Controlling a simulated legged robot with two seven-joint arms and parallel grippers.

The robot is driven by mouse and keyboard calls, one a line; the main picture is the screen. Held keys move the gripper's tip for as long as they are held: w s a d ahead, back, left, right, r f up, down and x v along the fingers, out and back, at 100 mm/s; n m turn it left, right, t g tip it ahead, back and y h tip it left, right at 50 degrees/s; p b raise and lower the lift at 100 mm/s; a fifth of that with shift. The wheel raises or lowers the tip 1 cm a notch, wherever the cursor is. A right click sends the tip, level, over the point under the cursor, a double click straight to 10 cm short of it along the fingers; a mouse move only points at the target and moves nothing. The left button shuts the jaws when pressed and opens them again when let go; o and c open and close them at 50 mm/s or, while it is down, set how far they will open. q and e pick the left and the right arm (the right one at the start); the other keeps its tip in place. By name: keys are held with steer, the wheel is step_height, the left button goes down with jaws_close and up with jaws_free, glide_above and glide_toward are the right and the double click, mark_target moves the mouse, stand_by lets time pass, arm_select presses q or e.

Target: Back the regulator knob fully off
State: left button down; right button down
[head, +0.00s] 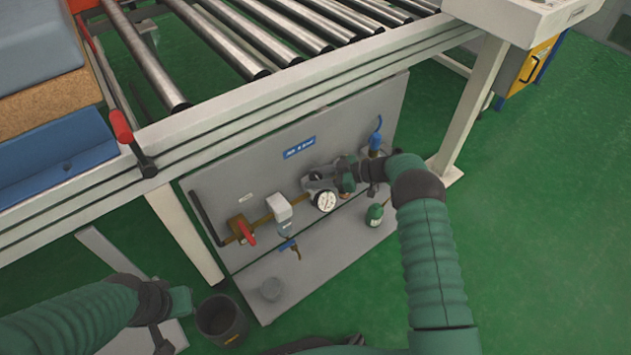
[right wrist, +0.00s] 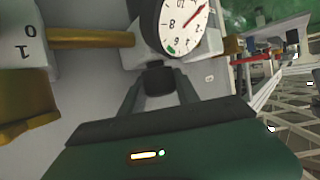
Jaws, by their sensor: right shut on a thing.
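The regulator knob (right wrist: 158,80) is a short dark cylinder below the round white gauge (right wrist: 182,25) in the right wrist view. My right gripper (right wrist: 159,88) has one finger on each side of it and is shut on it. In the head view, my right gripper (head: 346,178) is at the pipe line on the grey panel, beside the gauge (head: 325,201), and hides the knob. The gauge has a red needle; its exact reading is not clear. My left gripper (head: 183,300) is low at the left, away from the panel, and its jaws are hard to make out.
A dark bucket (head: 221,318) stands below. The roller conveyor frame (head: 300,92) overhangs the panel.

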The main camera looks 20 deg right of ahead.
steer(key=shift+n+g, duration=0.3)
steer(key=c, duration=1.2)
jaws_free()
steer(key=shift+o, duration=0.2)
steer(key=p+v, duration=0.5)
steer(key=v, duration=1.2)
steer(key=shift+f, duration=0.3)
steer(key=shift+d, duration=0.15)
